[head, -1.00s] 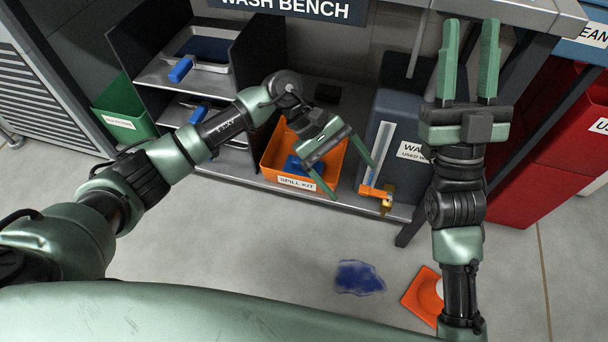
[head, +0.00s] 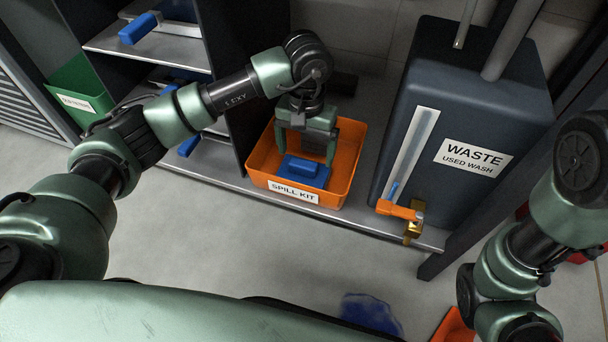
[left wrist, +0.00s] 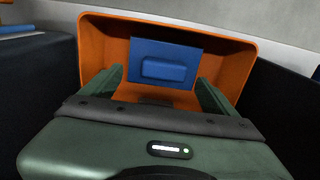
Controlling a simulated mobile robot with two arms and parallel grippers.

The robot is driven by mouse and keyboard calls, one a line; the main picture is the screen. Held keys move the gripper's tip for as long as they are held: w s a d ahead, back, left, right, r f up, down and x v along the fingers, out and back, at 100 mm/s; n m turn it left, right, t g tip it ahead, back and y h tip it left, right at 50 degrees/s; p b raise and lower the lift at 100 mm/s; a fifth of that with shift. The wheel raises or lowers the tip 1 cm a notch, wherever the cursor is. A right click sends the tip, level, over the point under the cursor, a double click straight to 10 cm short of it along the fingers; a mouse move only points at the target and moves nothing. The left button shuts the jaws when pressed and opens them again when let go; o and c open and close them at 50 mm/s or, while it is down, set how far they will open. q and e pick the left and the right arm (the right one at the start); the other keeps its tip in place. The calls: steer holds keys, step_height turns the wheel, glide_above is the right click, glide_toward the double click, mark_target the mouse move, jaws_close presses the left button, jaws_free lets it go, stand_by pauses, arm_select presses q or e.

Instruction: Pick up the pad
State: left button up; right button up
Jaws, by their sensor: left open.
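The blue pad (head: 303,172) with a raised block on it lies in the orange spill kit bin (head: 344,178). The pad also shows in the left wrist view (left wrist: 165,65), toward the far side of the bin. My left gripper (head: 306,154) is open and points down into the bin, just behind the pad in the head view. In the left wrist view its two fingers (left wrist: 160,78) stand apart, with the pad beyond and between them. I see no grip on the pad. My right gripper is out of view; only parts of my right arm show at the right.
The bin stands on the grey lower shelf (head: 228,175). A dark waste tank (head: 455,105) with an orange-handled tap (head: 400,209) stands to its right. A dark rack with blue-handled tools is at left. A blue spill (head: 370,313) lies on the floor.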

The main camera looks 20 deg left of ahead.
mark_target(302, 165)
arm_select(q)
steer(key=f+b, duration=0.4)
steer(key=f, duration=0.1)
steer(key=shift+s+a+f, duration=0.25)
steer(key=shift+s+a, duration=0.05)
steer(key=shift+a, duration=0.05)
steer(key=shift+r, duration=0.1)
steer(key=c, duration=1.5)
steer(key=shift+r, duration=0.1)
